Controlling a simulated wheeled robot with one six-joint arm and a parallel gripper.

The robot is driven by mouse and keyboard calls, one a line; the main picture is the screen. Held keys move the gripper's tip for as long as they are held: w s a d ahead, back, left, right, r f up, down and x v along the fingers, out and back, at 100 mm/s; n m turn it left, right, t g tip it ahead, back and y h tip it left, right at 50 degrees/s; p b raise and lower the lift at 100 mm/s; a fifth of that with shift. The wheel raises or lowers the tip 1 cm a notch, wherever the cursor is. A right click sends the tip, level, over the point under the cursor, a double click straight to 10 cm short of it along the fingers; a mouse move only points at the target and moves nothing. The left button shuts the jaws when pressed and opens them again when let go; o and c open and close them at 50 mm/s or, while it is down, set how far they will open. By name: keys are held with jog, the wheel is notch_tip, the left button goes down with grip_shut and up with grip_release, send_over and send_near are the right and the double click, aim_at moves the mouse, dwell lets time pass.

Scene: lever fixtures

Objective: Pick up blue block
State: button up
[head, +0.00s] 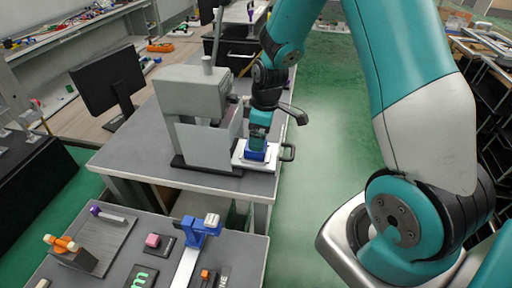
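A blue block (255,155) sits on a white plate (241,164) at the right side of a grey machine on the middle table. My gripper (258,147) points down directly over the blue block, at or touching its top. The fingertips are small and partly hidden, so I cannot tell whether they are open or closed around the block.
The grey machine (195,105) stands close to the left of my gripper. The nearer table holds a blue fixture (200,228), a pink block (153,240) and an orange fixture (64,243). Green floor (325,130) is clear to the right.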

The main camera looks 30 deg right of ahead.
aim_at(248, 154)
jog(key=shift+w+a+f+p, duration=0.15)
jog(key=shift+f+p, duration=0.1)
jog(key=shift+f, duration=0.6)
jog(key=shift+w+a+f+p, duration=0.1)
jog(key=shift+f+p, duration=0.15)
jog(key=shift+f, duration=0.6)
jog(key=shift+w+a+f+p, duration=0.15)
jog(key=shift+f+p, duration=0.1)
jog(key=shift+f, duration=0.6)
jog(key=shift+d, duration=0.1)
jog(key=c, duration=1.2)
jog(key=shift+r, duration=0.1)
jog(key=shift+c, duration=0.2)
